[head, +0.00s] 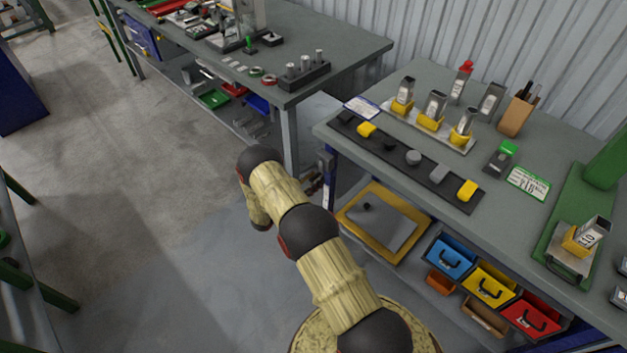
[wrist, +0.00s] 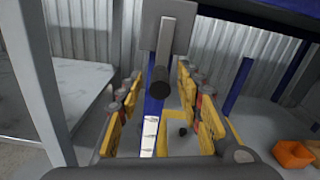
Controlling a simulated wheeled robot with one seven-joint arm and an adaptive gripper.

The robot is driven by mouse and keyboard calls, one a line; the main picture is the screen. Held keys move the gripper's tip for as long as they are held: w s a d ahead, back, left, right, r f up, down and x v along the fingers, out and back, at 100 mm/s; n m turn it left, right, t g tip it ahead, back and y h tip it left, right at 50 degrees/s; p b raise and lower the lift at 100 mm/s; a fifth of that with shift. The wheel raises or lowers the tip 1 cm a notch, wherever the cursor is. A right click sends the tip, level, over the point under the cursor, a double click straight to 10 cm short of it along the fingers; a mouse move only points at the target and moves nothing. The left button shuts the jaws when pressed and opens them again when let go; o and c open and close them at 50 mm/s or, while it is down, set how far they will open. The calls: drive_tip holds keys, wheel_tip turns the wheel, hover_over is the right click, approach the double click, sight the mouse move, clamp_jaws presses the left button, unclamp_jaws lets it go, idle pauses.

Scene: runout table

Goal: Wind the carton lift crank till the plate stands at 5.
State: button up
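The crank (wrist: 166,45) shows in the wrist view as a grey arm on a grey block, with a black round handle (wrist: 160,82) towards me. My gripper (wrist: 160,90) is open, its yellow-sided fingers to the left and right of the handle. I see no finger touching it. Below, a blue post (wrist: 154,105) carries a white scale strip (wrist: 149,138); its figures are too small to read. The yellow-rimmed plate (head: 352,224) with a grey middle lies low under the workbench, and its rim also shows in the wrist view (wrist: 237,136). In the head view my gripper is mostly hidden.
The workbench (head: 410,80) holds cartons in yellow holders (head: 430,122) and a dark strip of blocks (head: 435,180). Blue, yellow and red drawers (head: 489,285) sit under it, right of the plate. An orange bin (wrist: 293,154) stands right in the wrist view. Floor is free at left.

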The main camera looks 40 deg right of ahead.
drive_tip(key=shift+c, duration=0.7)
drive_tip(key=c, duration=0.7)
clamp_jaws()
